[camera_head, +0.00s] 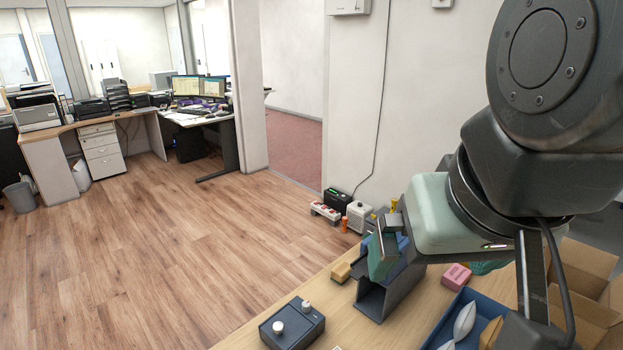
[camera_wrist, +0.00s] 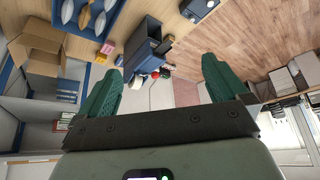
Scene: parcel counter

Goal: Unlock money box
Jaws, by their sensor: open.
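A low dark blue box with two white knobs on top (camera_head: 292,325), which looks like the money box, sits at the near left of the wooden counter in the head view. One knob is a wide round one and the other stands up at the far right side. It also shows at the top of the wrist view (camera_wrist: 197,9). I cannot make out a separate key. My gripper (camera_wrist: 162,66) is open and empty, with its two green fingers wide apart. In the head view it hangs above the back of the counter, right of the box and well away from it.
A grey-blue open holder (camera_head: 378,300) stands below my gripper, with a yellow block (camera_head: 340,272) beside it. A pink block (camera_head: 456,277), a blue tray (camera_head: 433,340) of packets and a cardboard box (camera_head: 588,262) are to the right. The counter between box and holder is mostly clear.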

